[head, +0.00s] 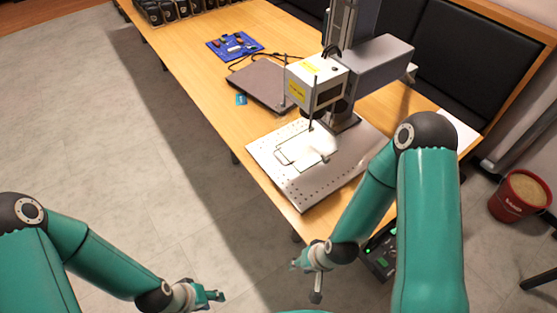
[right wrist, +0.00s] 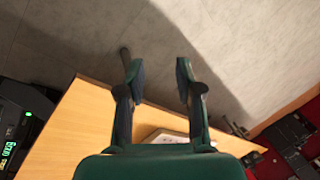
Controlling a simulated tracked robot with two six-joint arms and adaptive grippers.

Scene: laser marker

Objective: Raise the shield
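The laser marker's white head (head: 317,80) with yellow labels hangs from its grey column, above a perforated metal base plate (head: 300,190). A pale, see-through piece with a dark rounded outline (head: 296,151), which looks like the shield, is low over the plate beneath the head. Its exact edges are hard to make out. My right gripper (head: 312,272) is off the table's near edge, apart from the shield. The right wrist view shows its two fingers (right wrist: 157,72) spread and empty. My left gripper (head: 208,297) is low over the floor, away from the table; its finger opening is unclear.
A closed grey laptop (head: 262,84) and a blue mat with small tools (head: 235,46) lie farther back on the wooden table (head: 190,62). A dark device with green lights (head: 380,250) is beside my right arm. A red bucket (head: 520,195) stands at right. Floor at left is clear.

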